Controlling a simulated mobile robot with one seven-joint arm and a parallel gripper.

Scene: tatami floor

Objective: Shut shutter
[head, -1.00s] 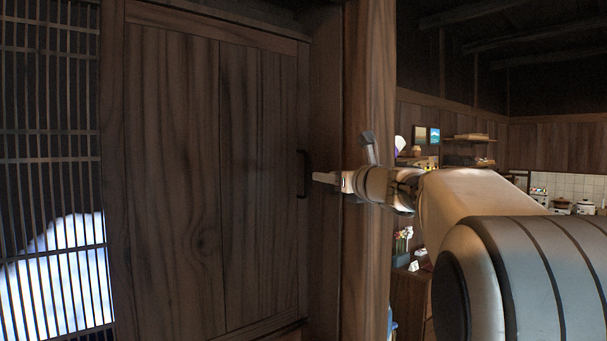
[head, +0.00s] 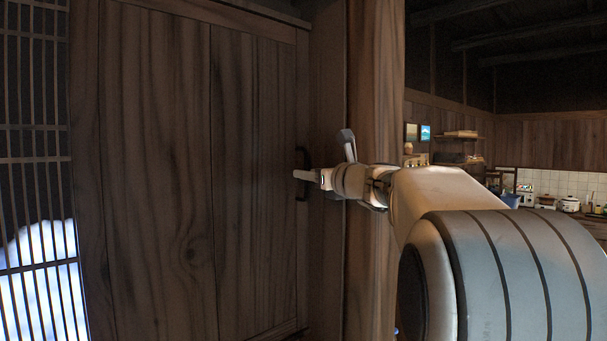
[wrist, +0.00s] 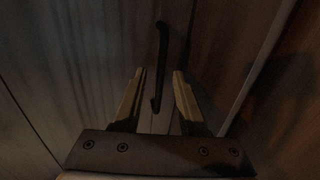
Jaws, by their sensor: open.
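The shutter (head: 160,180) is a dark wooden plank panel filling the left and middle of the head view. Its black bar handle (head: 303,160) is upright near the panel's right edge. My gripper (head: 298,174) is at the handle's height, with its fingers seen side-on and overlapping the handle. In the wrist view my gripper (wrist: 158,75) is open, its two fingers apart. The handle (wrist: 160,65) runs up from between the fingertips there, with its lower end between the fingers. I cannot tell whether either finger touches it.
A wooden post (head: 374,100) stands just right of the shutter, behind my gripper. A barred lattice window (head: 35,150) is at the far left. A kitchen area with a shelf (head: 460,137) and a tiled wall (head: 550,185) lies beyond the post at right.

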